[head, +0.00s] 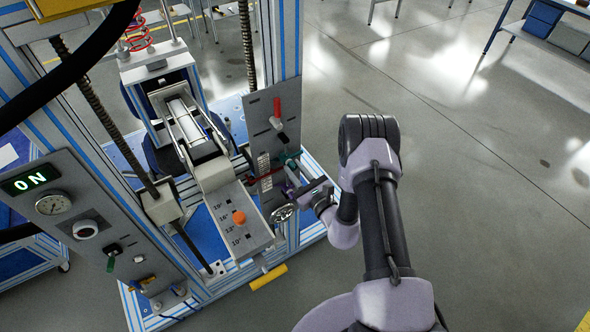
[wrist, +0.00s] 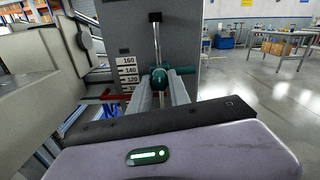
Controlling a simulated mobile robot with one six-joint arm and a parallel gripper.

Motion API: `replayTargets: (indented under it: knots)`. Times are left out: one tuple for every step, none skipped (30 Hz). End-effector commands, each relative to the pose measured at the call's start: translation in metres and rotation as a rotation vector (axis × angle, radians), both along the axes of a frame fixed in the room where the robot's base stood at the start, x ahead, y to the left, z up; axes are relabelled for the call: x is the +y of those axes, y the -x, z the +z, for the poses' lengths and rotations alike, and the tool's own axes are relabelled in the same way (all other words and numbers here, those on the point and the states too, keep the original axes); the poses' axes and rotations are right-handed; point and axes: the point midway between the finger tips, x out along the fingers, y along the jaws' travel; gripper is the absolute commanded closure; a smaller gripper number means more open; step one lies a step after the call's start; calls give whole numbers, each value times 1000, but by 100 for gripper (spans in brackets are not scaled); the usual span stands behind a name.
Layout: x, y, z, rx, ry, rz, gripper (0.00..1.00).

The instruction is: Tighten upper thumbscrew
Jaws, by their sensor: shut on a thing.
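In the wrist view a teal thumbscrew (wrist: 160,78) with a crossbar sits low on a grey upright plate (wrist: 180,30). My gripper (wrist: 162,88) is shut on the thumbscrew, with one pale finger on each side of it. In the head view my gripper (head: 296,189) reaches in from the right at the lower part of the grey plate (head: 259,112). A teal part (head: 290,156) shows just above it there. The fingertips are small and partly hidden in that view.
A number scale (wrist: 127,72) stands left of the thumbscrew. A black-ended lever (wrist: 155,17) rises above it. In the head view a red handle (head: 277,106) is on the plate, and a sloped panel with an orange knob (head: 239,217) lies left of my gripper.

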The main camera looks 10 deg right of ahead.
Motion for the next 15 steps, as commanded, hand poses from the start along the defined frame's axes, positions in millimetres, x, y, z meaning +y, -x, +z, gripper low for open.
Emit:
replayTargets:
  knots:
    - [0, 0, -1, 7, -18, 0, 100]
    - [0, 0, -1, 11, -32, 0, 100]
    - [0, 0, -1, 19, -55, 0, 100]
    - [0, 0, -1, 24, -72, 0, 100]
    - [0, 0, -1, 31, -93, 0, 100]
    - [0, 0, -1, 41, -122, 0, 100]
    - [0, 0, -1, 48, -146, 0, 100]
    - [0, 0, -1, 56, -171, 0, 100]
    - [0, 0, -1, 67, -205, 0, 100]
    - [0, 0, -1, 75, -232, 0, 100]
    - [0, 0, -1, 84, -260, 0, 100]
    - [0, 0, -1, 96, -296, 0, 100]
    - [0, 0, -1, 105, -323, 0, 100]
    - [0, 0, -1, 114, -351, 0, 100]
    - [0, 0, -1, 126, -387, 0, 100]
